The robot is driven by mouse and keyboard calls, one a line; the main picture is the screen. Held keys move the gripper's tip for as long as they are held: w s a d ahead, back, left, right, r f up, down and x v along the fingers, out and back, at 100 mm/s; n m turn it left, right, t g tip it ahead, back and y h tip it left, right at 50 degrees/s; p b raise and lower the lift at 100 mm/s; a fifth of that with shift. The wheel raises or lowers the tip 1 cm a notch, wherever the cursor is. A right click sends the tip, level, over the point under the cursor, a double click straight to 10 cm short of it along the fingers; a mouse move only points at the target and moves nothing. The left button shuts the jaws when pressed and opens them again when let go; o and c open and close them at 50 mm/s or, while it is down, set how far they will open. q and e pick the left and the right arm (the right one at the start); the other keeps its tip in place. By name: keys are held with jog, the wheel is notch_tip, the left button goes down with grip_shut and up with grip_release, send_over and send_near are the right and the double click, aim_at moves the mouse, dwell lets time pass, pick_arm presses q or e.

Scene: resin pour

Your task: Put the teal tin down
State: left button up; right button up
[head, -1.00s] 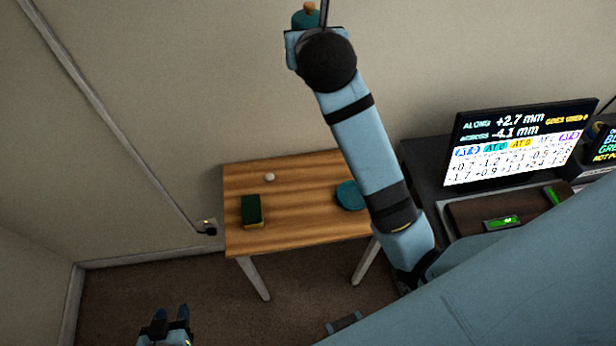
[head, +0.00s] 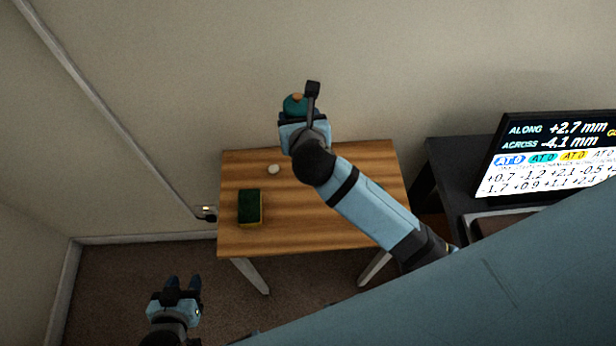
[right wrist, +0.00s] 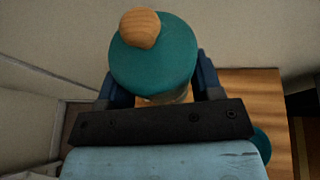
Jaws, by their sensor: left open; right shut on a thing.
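The teal tin (head: 293,107) has a round teal top with a wooden knob, and it also shows close up in the right wrist view (right wrist: 152,65). My right gripper (head: 299,119) is shut on it, with a finger on either side in the right wrist view (right wrist: 160,88). In the head view the tin appears over the back of the wooden table (head: 305,225); its height above the table is hard to tell. My left gripper (head: 183,284) is open and empty, left of the table and apart from it.
A dark green and yellow sponge (head: 249,208) and a small white ball-like thing (head: 273,169) are on the table's left half. A flat teal round thing (right wrist: 262,145) shows partly in the right wrist view. A monitor (head: 552,150) stands at right. The table's front middle is clear.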

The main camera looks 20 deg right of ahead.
jog(key=shift+f+b, duration=0.3)
jog(key=shift+f, duration=8.6)
jog(key=shift+f, duration=0.2)
jog(key=o, duration=0.9)
jog(key=shift+o, duration=0.2)
jog(key=shift+r, duration=0.1)
